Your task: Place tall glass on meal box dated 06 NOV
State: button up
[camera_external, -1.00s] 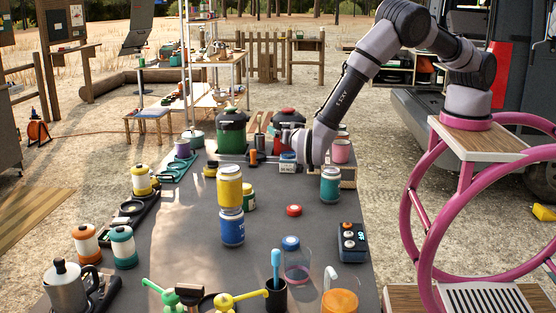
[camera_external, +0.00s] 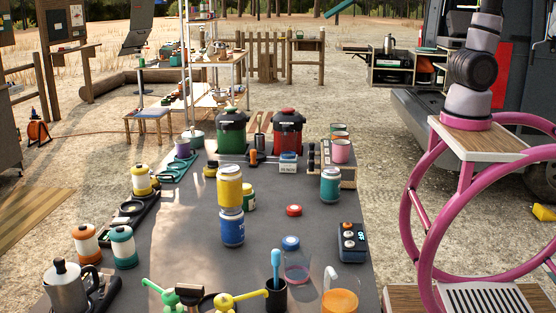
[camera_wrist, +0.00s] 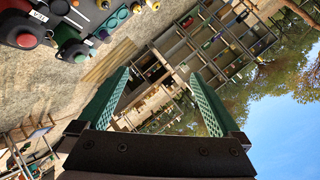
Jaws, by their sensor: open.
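My gripper (camera_wrist: 162,95) is open and empty in the wrist view, its two green fingers apart and pointing toward distant shelves and trees. In the external view my gripper is out of the frame. No object there is clearly a tall glass. A clear container with orange contents (camera_external: 341,301) stands at the bottom edge, cut off, and a clear blue-lidded jar (camera_external: 296,265) stands beside it. A small box with a white label (camera_external: 288,164) sits at the far end of the table, in front of the red canister; its date is too small to read surely.
A green canister (camera_external: 231,135) and a red canister (camera_external: 288,130) stand at the back. A wooden rack with cups (camera_external: 341,170) is at back right.

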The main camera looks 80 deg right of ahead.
jog(key=s+d+f+n+g, duration=0.1)
jog(key=s+d+f+g, duration=0.1)
jog(key=s, duration=1)
jog(key=s+d+f+n+g+h, duration=0.1)
jog(key=s+d+f+g, duration=0.1)
jog(key=s, duration=0.9)
jog(key=shift+s+d+f+n, duration=0.35)
jog(key=shift+d+f+n, duration=0.05)
jog(key=shift+d+f, duration=0.2)
